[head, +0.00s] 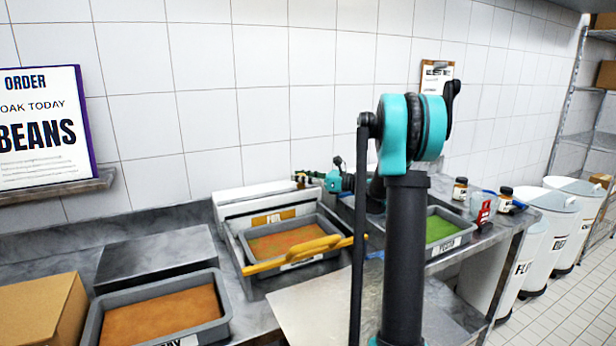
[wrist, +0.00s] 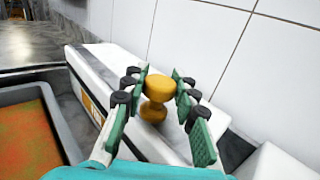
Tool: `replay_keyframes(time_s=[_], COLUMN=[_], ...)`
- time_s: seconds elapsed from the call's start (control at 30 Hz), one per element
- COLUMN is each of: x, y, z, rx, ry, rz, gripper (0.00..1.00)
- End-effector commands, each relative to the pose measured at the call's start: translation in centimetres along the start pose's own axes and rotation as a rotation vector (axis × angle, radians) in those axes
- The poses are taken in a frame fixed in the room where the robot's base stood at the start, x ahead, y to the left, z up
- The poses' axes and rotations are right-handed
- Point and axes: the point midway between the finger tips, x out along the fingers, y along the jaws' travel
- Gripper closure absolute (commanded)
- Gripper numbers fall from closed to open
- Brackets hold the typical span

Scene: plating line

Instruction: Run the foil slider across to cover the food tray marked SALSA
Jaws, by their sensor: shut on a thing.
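My gripper (head: 306,178) reaches left over the back right of a long white box with an orange label (head: 273,217). In the wrist view, its green pads (wrist: 157,100) are shut on a yellow knob (wrist: 152,112) at the white box (wrist: 95,65). The knob looks like the slider's handle. A grey tray of orange-red food with green flecks (head: 290,243) stands uncovered in front of the box, and also shows in the wrist view (wrist: 30,135). A yellow bar (head: 290,257) crosses its front. I cannot read its label, so SALSA is not confirmed. No foil sheet is visible over it.
A grey tray of brown food (head: 160,318) stands at front left, beside a cardboard box (head: 45,312). A tray of green food (head: 441,228) is right of my arm. Small jars (head: 506,199) stand farther right. The tiled wall is close behind the box.

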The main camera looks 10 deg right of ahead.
Motion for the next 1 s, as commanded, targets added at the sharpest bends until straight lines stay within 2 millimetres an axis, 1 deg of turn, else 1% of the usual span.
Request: replay_keyframes(time_s=[0.03,0.17,0.4,0.6,0.7,0.8,1.0], x=[1.0,3.8,9.5,13.5,15.1,16.3,17.6], y=[1.1,3.9,9.7,13.7,15.3,16.5,17.8], z=[0.0,0.0,0.0,0.0,0.0,0.0,0.0], rx=[0.000,0.000,0.000,0.000,0.000,0.000,0.000], ry=[0.000,0.000,0.000,0.000,0.001,0.001,0.000], rz=[0.005,0.007,0.008,0.007,0.006,0.006,0.003], gripper=[1.00,1.00,1.00,1.00,1.00,1.00,1.00])
